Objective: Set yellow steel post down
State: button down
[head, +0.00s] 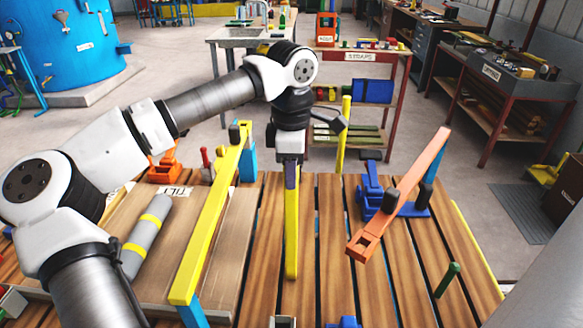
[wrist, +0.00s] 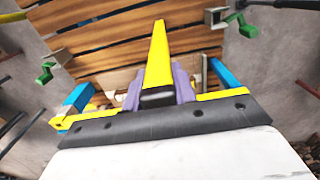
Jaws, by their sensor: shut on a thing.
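The yellow steel post (head: 291,235) hangs upright from my gripper (head: 291,178), above or on the slatted wooden table. I cannot tell whether its lower end touches the slats. In the wrist view the post (wrist: 159,50) runs away from between the purple fingers of my gripper (wrist: 158,92), which are shut on it. The wooden table (head: 265,270) lies beneath, and its slats also show in the wrist view (wrist: 110,45).
A long yellow bar (head: 212,215) on blue supports stands left of the post. A grey cylinder with yellow bands (head: 147,236) lies farther left. An orange lever (head: 400,195) and a blue clamp (head: 372,190) stand to the right. Slats around the post look clear.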

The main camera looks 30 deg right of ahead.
jog(key=shift+f, duration=0.2)
jog(key=c, duration=1.1)
grip_release()
jog(key=shift+r, duration=0.1)
notch_tip(320, 180, up, 12)
jog(key=shift+r+b, duration=0.15)
jog(key=shift+b, duration=0.35)
